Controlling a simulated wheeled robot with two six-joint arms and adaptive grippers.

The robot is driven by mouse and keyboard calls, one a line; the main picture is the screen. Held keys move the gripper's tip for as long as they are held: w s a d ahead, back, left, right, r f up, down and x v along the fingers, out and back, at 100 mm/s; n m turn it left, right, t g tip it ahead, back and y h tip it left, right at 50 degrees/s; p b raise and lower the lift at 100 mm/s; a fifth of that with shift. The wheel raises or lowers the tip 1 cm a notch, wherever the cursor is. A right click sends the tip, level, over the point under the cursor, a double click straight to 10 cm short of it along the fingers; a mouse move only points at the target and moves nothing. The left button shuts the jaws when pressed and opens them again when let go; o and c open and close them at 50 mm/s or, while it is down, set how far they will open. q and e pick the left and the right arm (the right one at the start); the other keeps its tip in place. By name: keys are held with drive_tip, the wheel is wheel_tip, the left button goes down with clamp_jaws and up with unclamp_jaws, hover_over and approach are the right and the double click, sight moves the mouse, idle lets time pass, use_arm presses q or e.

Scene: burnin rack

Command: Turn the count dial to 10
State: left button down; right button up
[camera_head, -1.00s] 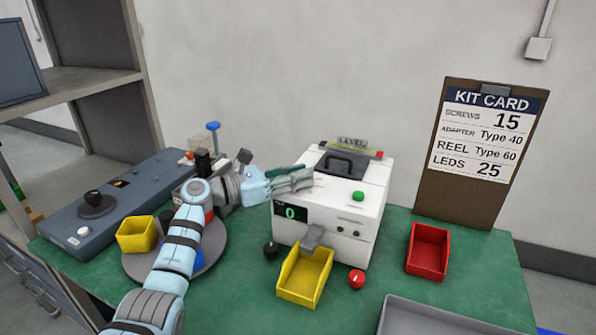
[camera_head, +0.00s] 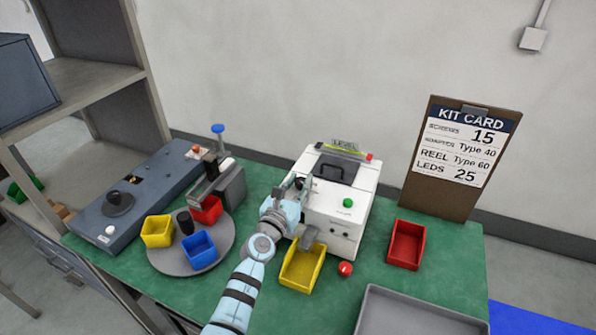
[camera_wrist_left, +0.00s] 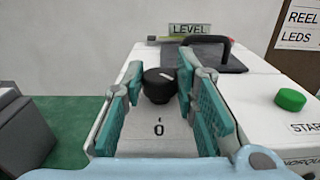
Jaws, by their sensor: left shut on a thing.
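The white counting machine (camera_head: 342,215) stands at the middle of the green bench. Its black count dial (camera_wrist_left: 158,86) has a white pointer mark tilted to the upper right, and a printed 0 shows on the white top in front of it. My left gripper (camera_head: 290,187) is over the machine's front left top edge; in the wrist view its teal-padded fingers (camera_wrist_left: 160,112) stand on both sides of the dial, shut on it. My arm hides the machine's number display. My right gripper is not in view.
A green button (camera_wrist_left: 290,99) is right of the dial. A yellow bin (camera_head: 302,268) is under the chute, with a red ball-like knob (camera_head: 345,268) beside it. A red bin (camera_head: 406,244) and grey tray (camera_head: 420,318) lie right. A turntable (camera_head: 170,262) with bins is left.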

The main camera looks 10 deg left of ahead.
use_arm(q)
drive_tip(key=shift+d+n+y+p, duration=0.1)
drive_tip(key=shift+n+y+p, duration=0.5)
drive_tip(key=shift+y, duration=0.5)
drive_tip(key=c, duration=1.3)
unclamp_jaws()
drive_tip(key=shift+b, duration=0.3)
